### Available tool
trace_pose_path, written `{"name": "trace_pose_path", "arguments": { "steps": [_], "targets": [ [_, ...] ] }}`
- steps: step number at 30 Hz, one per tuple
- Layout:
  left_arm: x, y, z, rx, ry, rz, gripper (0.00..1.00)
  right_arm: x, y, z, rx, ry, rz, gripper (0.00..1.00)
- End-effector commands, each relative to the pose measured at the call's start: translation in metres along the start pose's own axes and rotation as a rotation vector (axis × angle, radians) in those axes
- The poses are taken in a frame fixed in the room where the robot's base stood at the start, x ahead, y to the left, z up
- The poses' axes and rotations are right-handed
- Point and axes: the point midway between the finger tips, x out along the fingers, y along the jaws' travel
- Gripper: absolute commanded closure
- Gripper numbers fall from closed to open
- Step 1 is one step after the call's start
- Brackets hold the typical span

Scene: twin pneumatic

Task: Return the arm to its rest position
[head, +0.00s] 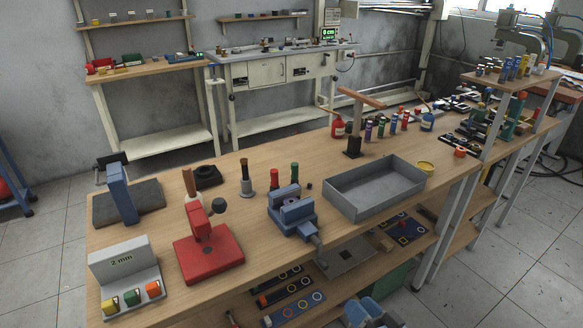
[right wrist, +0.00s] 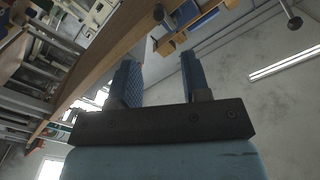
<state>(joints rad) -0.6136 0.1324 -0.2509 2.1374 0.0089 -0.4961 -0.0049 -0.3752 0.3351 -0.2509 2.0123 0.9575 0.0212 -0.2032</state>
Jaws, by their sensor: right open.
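My right gripper (head: 372,310) shows in part at the bottom edge of the head view, in front of the workbench and clear of the things on its top. In the right wrist view my right gripper (right wrist: 159,64) has its two blue-padded fingers apart, with nothing between them. My left gripper is in neither view.
The wooden workbench (head: 130,236) holds a red press (head: 209,250), a blue vise (head: 292,214), a grey tray (head: 375,190) and a 2 mm stand (head: 124,275) with coloured blocks. Below is a lower shelf (head: 415,242) with dark panels. The floor at right is partly clear.

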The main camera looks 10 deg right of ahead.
Motion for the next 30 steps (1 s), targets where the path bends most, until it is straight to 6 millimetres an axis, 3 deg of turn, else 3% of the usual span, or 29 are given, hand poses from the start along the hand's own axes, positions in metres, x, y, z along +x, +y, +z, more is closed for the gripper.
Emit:
{"name": "trace_pose_path", "arguments": {
  "steps": [5,10,20,21,30],
  "targets": [
    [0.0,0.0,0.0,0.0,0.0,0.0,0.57,-0.013,-0.014,0.024,-0.073,-0.083,-0.002,0.57],
    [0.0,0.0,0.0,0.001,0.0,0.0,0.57,-0.04,-0.03,0.066,-0.233,-0.261,0.035,0.57],
    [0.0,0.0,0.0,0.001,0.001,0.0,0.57,-0.091,-0.029,0.109,-0.47,-0.529,0.203,0.57],
    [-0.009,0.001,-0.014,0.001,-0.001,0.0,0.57,-0.091,-0.035,0.095,-0.477,-0.532,0.206,0.57],
    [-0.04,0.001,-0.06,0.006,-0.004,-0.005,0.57,-0.094,-0.06,0.048,-0.481,-0.534,0.208,0.57]
  ]
}}
